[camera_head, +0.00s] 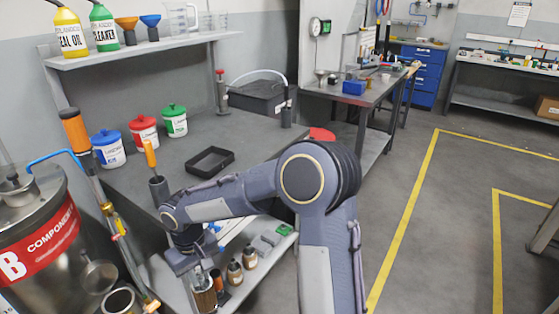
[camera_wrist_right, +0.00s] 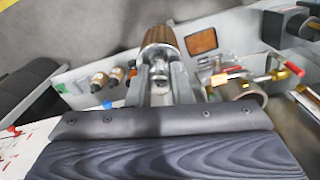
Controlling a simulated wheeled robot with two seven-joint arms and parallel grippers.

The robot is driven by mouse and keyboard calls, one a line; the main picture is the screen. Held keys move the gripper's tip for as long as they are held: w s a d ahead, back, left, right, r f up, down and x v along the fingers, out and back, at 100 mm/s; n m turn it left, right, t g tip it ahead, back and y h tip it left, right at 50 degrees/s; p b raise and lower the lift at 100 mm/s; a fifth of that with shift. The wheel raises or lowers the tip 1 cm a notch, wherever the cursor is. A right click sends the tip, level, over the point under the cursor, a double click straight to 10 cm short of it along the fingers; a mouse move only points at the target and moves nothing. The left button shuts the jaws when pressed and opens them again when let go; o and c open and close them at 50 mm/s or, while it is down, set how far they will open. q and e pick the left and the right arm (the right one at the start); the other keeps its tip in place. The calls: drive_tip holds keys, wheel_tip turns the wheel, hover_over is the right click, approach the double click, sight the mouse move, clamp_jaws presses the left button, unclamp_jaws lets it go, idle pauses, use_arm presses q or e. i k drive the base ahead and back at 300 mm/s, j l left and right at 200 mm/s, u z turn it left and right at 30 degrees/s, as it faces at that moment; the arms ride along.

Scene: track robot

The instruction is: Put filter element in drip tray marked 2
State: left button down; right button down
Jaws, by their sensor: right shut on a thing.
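My right gripper (camera_head: 204,281) reaches down in front of the grey bench, at the lower middle of the head view. It is shut on a brown, ribbed cylinder that looks like the filter element (camera_head: 206,300). In the right wrist view the gripper (camera_wrist_right: 162,65) holds the same cylinder (camera_wrist_right: 160,37) at its fingertips. A black square tray (camera_head: 230,154) lies empty on the bench top, above and apart from the gripper. No number is readable on it, so I cannot tell whether it is drip tray 2. My left gripper does not show.
White tubs with blue (camera_head: 108,149), red and green lids stand at the bench's back. A dark holder (camera_head: 159,187) with an orange-handled tool stands left of the tray. A lower shelf (camera_head: 262,259) holds small brown jars (camera_head: 235,272). A steel drum (camera_head: 40,235) stands at left.

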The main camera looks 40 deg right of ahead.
sight(211, 165)
drive_tip(key=z, duration=0.4)
drive_tip(key=l+z, duration=0.15)
drive_tip(key=z, duration=0.7)
drive_tip(key=i+z, duration=0.1)
drive_tip(key=z, duration=0.35)
drive_tip(key=l+z, duration=0.1)
drive_tip(key=z, duration=0.3)
drive_tip(key=i+z, duration=0.1)
drive_tip(key=z, duration=0.15)
drive_tip(key=i+z, duration=0.15)
drive_tip(key=z, duration=0.15)
drive_tip(key=i+z, duration=0.15)
drive_tip(key=i, duration=0.5)
drive_tip(key=i+u, duration=0.25)
drive_tip(key=u, duration=0.45)
drive_tip(key=i+l+u, duration=0.1)
drive_tip(key=u, duration=0.8)
drive_tip(key=l+u, duration=0.15)
drive_tip(key=u, duration=0.3)
drive_tip(key=i, duration=0.05)
